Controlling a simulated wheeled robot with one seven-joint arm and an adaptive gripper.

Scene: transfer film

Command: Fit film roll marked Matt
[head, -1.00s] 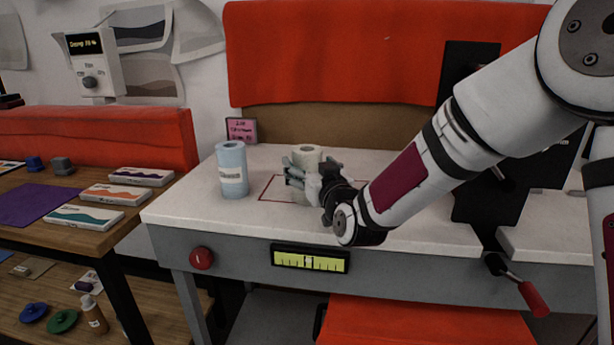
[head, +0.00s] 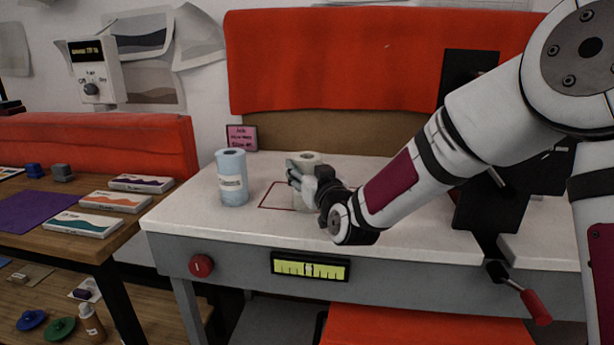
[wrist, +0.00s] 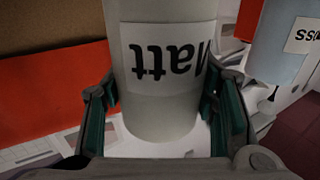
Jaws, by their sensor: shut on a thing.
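The white film roll marked Matt (head: 307,157) stands upright on the white bench in the head view, behind my gripper. Its black "Matt" label reads upside down in the wrist view (wrist: 160,25). My gripper (head: 303,177) is shut on this roll around its upper part, one finger on each side in the wrist view (wrist: 160,112). I cannot tell whether its base touches the bench. A pale blue roll (head: 232,180) stands to its left; its label partly shows at the right of the wrist view (wrist: 285,45).
A red outline (head: 268,194) is drawn on the bench (head: 200,215). A pink sign (head: 241,138) stands at the back. Black machine plates (head: 470,75) and a red-handled crank (head: 534,307) are at the right. A side table (head: 150,205) holds flat boxes.

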